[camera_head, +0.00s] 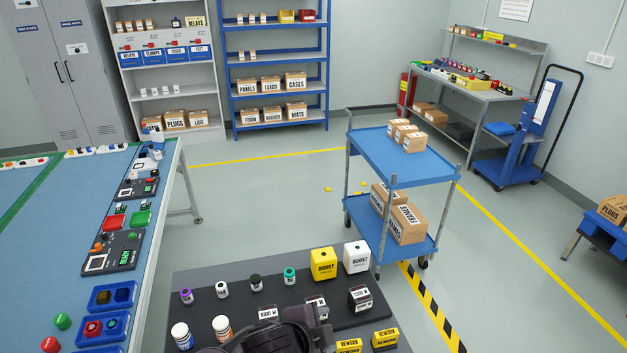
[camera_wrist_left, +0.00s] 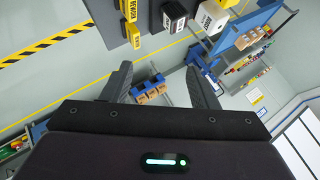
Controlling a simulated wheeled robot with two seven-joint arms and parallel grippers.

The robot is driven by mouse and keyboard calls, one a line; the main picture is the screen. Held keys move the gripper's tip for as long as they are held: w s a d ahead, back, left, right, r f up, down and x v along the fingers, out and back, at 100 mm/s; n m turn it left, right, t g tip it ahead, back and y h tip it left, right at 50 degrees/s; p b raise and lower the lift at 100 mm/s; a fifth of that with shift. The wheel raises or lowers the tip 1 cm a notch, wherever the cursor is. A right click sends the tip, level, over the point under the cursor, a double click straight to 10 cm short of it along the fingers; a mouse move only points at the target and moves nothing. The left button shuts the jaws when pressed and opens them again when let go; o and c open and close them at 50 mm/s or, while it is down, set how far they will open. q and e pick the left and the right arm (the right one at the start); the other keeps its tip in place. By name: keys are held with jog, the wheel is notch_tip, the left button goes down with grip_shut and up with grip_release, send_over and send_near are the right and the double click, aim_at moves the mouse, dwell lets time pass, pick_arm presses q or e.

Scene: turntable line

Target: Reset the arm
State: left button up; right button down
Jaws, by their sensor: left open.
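My left gripper (camera_wrist_left: 163,78) shows in the left wrist view with its two dark fingers spread apart and nothing between them. In the head view a dark part of my arm (camera_head: 275,338) reaches over the near edge of the dark work surface (camera_head: 225,268), and its fingertips cannot be made out. My right gripper is in neither view. A yellow BOOST box (camera_head: 323,264) and a white BOOST box (camera_head: 357,257) stand on the surface beyond the arm. The white box also shows in the left wrist view (camera_wrist_left: 212,17).
Small bottles (camera_head: 222,289), larger white-capped jars (camera_head: 181,335) and yellow REWORK boxes (camera_head: 385,338) stand around the arm. A blue-topped bench (camera_head: 60,215) is at the left. A blue cart (camera_head: 380,150) with cartons stands beyond. The floor between bench and cart is mostly clear.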

pick_arm(q)
jog(key=s+a+f+n+g+y, duration=0.2)
jog(key=s+a+n+y, duration=0.1)
jog(key=s+a+n, duration=0.65)
jog(key=s+a+f+n+g+y, duration=0.15)
jog(key=s+a+n, duration=0.35)
jog(key=a, duration=0.7)
notch_tip(320, 180, down, 35)
jog(key=g+b, duration=0.2)
jog(key=b, duration=0.5)
jog(key=s+a+f+b, duration=0.1)
jog(key=s+f+b, duration=0.2)
jog(key=s+f, duration=0.7)
jog(key=s+a+f+b, duration=0.2)
jog(key=s+f, duration=0.8)
jog(key=f, duration=0.6)
jog(key=shift+s+a+g+y+b, duration=0.25)
jog(key=shift+s+g+y+b, duration=0.15)
jog(key=shift+b, duration=0.45)
jog(key=shift+f+n, duration=0.1)
jog(key=shift+n, duration=0.15)
